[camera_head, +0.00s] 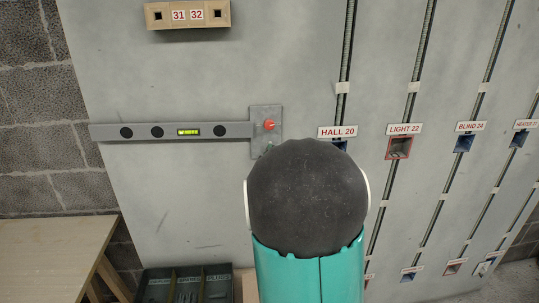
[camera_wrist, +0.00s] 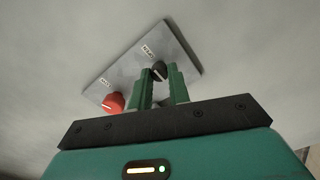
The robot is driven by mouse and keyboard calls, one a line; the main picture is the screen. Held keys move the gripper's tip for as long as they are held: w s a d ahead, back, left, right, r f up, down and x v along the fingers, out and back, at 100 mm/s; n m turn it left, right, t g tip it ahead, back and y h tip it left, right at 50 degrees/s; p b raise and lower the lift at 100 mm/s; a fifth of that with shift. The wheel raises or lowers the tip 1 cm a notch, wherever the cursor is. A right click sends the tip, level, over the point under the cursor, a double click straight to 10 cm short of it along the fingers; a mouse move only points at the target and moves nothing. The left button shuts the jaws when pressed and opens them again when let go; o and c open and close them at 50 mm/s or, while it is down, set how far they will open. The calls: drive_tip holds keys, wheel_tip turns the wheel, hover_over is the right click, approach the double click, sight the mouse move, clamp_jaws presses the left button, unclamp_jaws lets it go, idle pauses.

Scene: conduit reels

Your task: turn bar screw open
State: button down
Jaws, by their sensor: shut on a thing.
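In the wrist view a pale plate (camera_wrist: 125,65) on the wall carries a dark round screw knob (camera_wrist: 158,68) and a red knob (camera_wrist: 113,102). My gripper (camera_wrist: 161,84) has its two green fingers on either side of the dark knob and is shut on it. A small label sits beside each knob; the print is too small to read surely. In the head view the plate (camera_head: 259,113) shows with the red knob (camera_head: 269,125), at the right end of a grey bar (camera_head: 105,132) with a level vial. My arm hides the dark knob and most of my gripper there.
A wooden block (camera_head: 188,15) marked 31 32 is above. Labelled boxes such as HALL 20 (camera_head: 337,132) and LIGHT 22 (camera_head: 399,148) hang on conduits at right. A wooden table (camera_head: 50,245) and a dark sectioned bin (camera_head: 185,284) are at lower left.

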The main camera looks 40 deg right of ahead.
idle(0.3)
drive_tip(key=c, duration=1.3)
unclamp_jaws()
drive_tip(key=shift+s+a, duration=0.1)
drive_tip(key=v, duration=1.3)
drive_tip(key=shift+s+a, duration=0.2)
drive_tip(key=shift+a, duration=0.05)
